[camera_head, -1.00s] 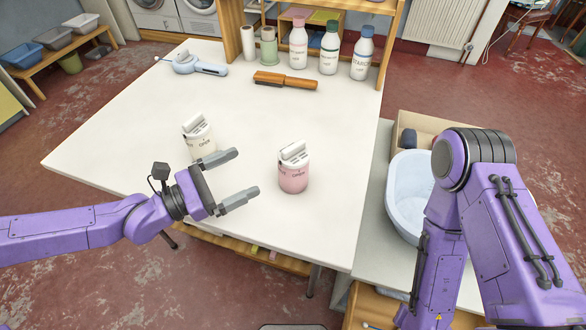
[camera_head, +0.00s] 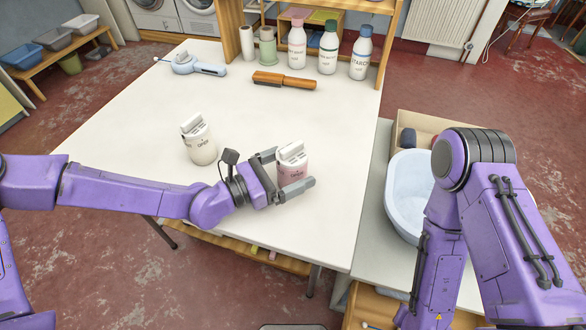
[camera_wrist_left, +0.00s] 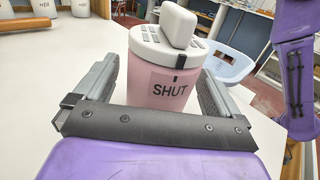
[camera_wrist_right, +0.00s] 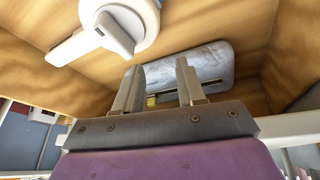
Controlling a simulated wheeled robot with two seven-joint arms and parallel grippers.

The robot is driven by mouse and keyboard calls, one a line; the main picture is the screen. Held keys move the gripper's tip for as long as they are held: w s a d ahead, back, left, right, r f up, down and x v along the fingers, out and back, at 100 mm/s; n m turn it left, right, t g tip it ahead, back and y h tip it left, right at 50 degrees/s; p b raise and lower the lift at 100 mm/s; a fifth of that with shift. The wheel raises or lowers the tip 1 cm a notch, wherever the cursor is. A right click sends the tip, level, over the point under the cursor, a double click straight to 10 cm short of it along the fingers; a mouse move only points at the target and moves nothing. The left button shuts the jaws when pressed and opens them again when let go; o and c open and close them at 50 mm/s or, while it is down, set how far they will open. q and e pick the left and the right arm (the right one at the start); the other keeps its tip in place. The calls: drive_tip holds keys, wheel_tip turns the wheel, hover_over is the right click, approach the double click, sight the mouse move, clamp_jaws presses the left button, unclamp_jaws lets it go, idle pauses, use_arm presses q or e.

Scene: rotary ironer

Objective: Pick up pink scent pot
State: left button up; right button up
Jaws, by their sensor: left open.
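The pink scent pot (camera_head: 293,164) stands upright on the white table (camera_head: 330,125), with a white slotted lid and knob. In the left wrist view the pot (camera_wrist_left: 160,85) shows the word SHUT on its side. My left gripper (camera_head: 288,172) is open, with one finger on each side of the pot. I cannot tell whether either finger touches it. My right gripper (camera_wrist_right: 160,85) shows only in the right wrist view. Its two fingers stand apart with nothing seen between them. In the head view the right hand is out of sight.
A cream scent pot (camera_head: 199,142) stands to the left, behind my left forearm. A wooden brush (camera_head: 285,81), a blue-grey tool (camera_head: 196,66) and bottles (camera_head: 328,50) are at the back. A pale blue basin (camera_head: 408,192) is on the right. The table's middle is clear.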

sight(289, 146)
use_arm(q)
drive_tip(key=shift+a, duration=0.1)
drive_tip(key=c, duration=1.1)
wheel_tip(289, 146, up, 10)
drive_tip(key=shift+r, duration=0.1)
